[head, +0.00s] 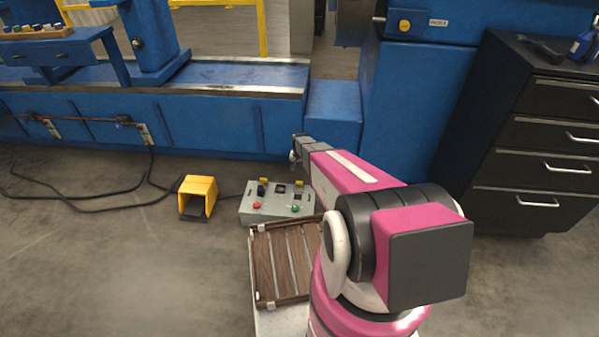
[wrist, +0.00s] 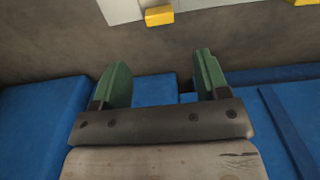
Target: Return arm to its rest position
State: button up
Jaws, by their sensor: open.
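My arm (head: 360,185) is pink, white and dark grey in the head view. It reaches forward from the lower right, toward the blue machine. Its far end near the grey control box is small, and the fingers do not show clearly there. In the wrist view my gripper (wrist: 162,88) shows two green fingers standing well apart, with nothing between them. Blue machine surfaces and grey floor lie beyond the fingers.
A grey control box (head: 277,203) with buttons and a slatted wooden tray (head: 283,262) sit left of my arm. A yellow foot pedal (head: 198,197) stands on the floor with cables. A blue machine (head: 220,125) spans the back. A black drawer cabinet (head: 530,140) stands at right.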

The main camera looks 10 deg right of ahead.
jog(key=s+a+r+n, duration=0.2)
jog(key=s+r+n, duration=0.1)
jog(key=s+r, duration=2.6)
jog(key=shift+a+r+n, duration=0.3)
jog(key=shift+r, duration=0.45)
